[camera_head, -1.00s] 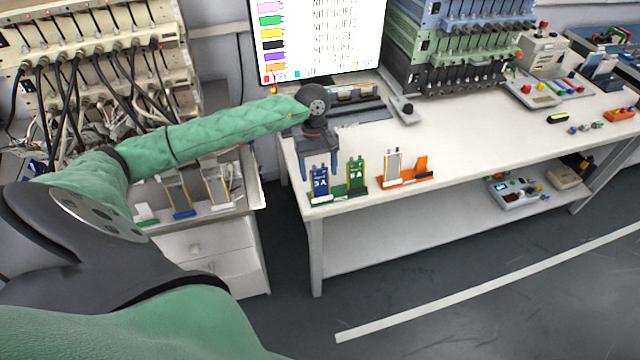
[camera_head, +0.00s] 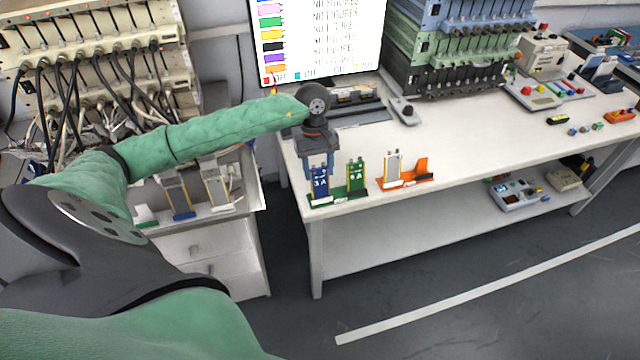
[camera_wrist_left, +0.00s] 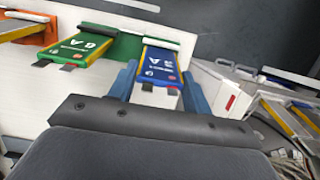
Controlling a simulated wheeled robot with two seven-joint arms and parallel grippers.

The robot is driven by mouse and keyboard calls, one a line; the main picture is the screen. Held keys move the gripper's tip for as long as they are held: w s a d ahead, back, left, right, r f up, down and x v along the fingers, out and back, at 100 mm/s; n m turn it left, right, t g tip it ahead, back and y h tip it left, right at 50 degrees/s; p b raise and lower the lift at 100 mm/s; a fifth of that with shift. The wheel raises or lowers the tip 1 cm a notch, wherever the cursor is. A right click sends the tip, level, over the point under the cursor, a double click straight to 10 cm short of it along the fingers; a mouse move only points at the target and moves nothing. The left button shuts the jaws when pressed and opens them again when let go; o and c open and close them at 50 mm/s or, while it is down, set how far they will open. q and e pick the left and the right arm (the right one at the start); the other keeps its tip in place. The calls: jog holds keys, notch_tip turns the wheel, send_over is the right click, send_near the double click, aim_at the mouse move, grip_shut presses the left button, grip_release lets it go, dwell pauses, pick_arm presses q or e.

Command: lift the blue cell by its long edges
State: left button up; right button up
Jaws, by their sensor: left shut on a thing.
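The blue cell (camera_head: 320,183) stands upright in the left slot of a green holder (camera_head: 325,203) near the front left corner of the white table. My left gripper (camera_head: 319,162) is above it, pointing down, and is shut on the blue cell. In the left wrist view the blue cell (camera_wrist_left: 160,68) lies between my two blue fingers (camera_wrist_left: 158,85), one along each long edge. A green cell (camera_head: 356,175) stands in the slot to its right; it also shows in the left wrist view (camera_wrist_left: 80,48). My right gripper is not in view.
An orange holder (camera_head: 420,175) with a pale cell (camera_head: 393,164) stands right of the green one. A monitor (camera_head: 318,40) and cell racks (camera_head: 455,50) stand behind. A cabinet with more cells (camera_head: 215,188) is at left. The table's middle is clear.

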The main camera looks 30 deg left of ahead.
pick_arm(q)
jog(key=v, duration=0.6)
jog(key=shift+r, duration=0.15)
dwell(0.7)
jog(key=shift+a, duration=0.1)
